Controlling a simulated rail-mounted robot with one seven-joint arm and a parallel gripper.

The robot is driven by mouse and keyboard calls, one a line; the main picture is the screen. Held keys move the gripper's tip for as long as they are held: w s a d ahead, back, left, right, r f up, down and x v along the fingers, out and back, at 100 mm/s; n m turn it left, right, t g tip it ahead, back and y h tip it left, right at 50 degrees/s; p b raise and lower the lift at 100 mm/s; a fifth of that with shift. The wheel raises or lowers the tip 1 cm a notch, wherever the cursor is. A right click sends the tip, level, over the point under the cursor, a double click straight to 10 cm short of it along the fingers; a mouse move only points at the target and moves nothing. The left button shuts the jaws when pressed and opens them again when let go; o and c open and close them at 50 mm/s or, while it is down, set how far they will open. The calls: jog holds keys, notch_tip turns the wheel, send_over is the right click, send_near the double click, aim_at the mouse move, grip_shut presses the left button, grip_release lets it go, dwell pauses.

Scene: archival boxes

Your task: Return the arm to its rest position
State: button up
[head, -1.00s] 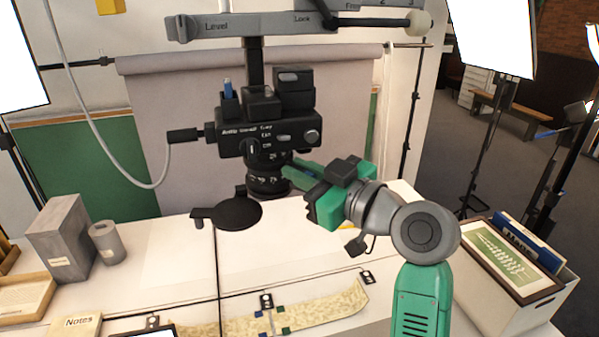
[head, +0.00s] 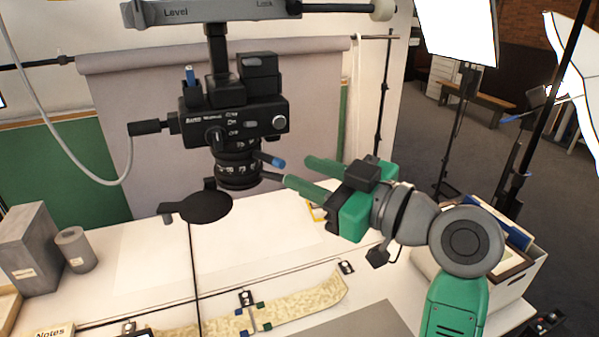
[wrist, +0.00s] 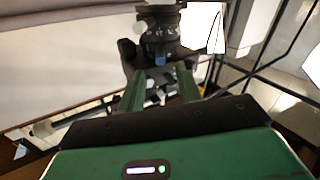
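My green gripper (head: 297,171) hangs in the air to the right of the black copy camera (head: 235,118), with its fingers pointing left toward the lens (head: 238,168). The fingers are apart with an empty gap between them. A short lever with a blue end (head: 273,160) sticks out from the lens, just left of the fingertips and apart from them. In the wrist view, my two fingers (wrist: 160,88) are spread, and the lens (wrist: 158,38) is beyond their tips. My arm is bent, with its elbow at the right.
A black round disc (head: 205,207) hangs below the lens. A patterned strip (head: 300,303) lies on the white table under my arm. A white box of folders (head: 520,285) stands close behind my arm at the right. Light stands are further back.

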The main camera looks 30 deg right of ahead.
dwell(0.3)
jog(key=a+r+m+t+h+p, duration=0.2)
jog(key=a+r+p, duration=0.3)
jog(key=a+r, duration=0.3)
jog(key=s+a+r+m+t+h+p, duration=0.4)
jog(key=s+a+r+m+t+p, duration=0.1)
jog(key=s+a+r, duration=0.8)
jog(key=shift+s+a+t+h+p, duration=0.35)
jog(key=shift+a+t+p, duration=0.3)
jog(key=shift+a, duration=0.5)
jog(key=shift+r, duration=0.1)
